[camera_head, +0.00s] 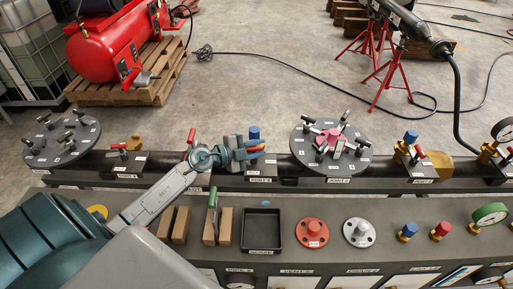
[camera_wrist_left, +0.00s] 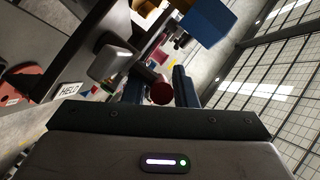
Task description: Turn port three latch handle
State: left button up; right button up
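My left gripper (camera_head: 258,153) reaches in from the left over the dark pipe (camera_head: 215,172), beside a port with a blue block (camera_head: 253,132). In the left wrist view the two fingers (camera_wrist_left: 158,90) stand apart. A round red handle end (camera_wrist_left: 160,94) shows between them, close to the right finger; I cannot tell whether they touch. The blue block also shows there at the top (camera_wrist_left: 208,20). The port labels are too small to read surely, and my gripper hides most of the handle in the head view. My right gripper is not in view.
A round grey flange with several clamps (camera_head: 330,148) stands right of my gripper, another (camera_head: 62,138) at far left. A front bench carries wooden blocks (camera_head: 224,226), a black tray (camera_head: 262,209), red (camera_head: 312,232) and grey (camera_head: 359,232) flanges, and valves at right.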

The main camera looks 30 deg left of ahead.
aim_at(249, 150)
pick_arm(q)
jog(key=v, duration=0.8)
jog(key=shift+f, duration=0.1)
jog(key=p+v, duration=0.1)
jog(key=v, duration=0.2)
jog(key=shift+w, duration=0.1)
